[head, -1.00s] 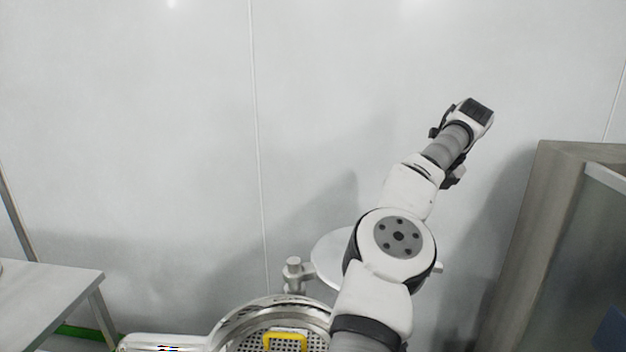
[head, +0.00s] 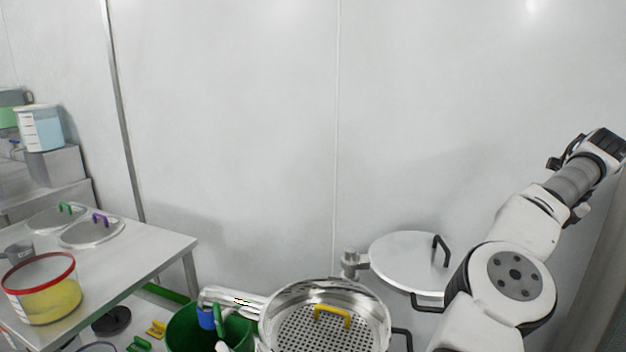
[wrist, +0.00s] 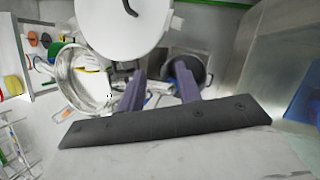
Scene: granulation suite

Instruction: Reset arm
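My arm reaches up and to the right in the head view, with its end near the right edge, well above the equipment. In the wrist view my gripper (wrist: 160,92) shows two purple-grey fingers set apart with a gap between them. Nothing is held between them. The fingertips point toward the round lid and the steel vessel, with clear space before them. In the head view the fingers cannot be made out.
A steel sieve vessel (head: 285,340) with a yellow handle (head: 333,317) stands below, beside an open round lid (head: 405,255). A table (head: 165,250) at left holds a red-rimmed tub (head: 45,300) and lids. A green bin (head: 185,335) stands between. The wall (head: 240,120) behind is bare.

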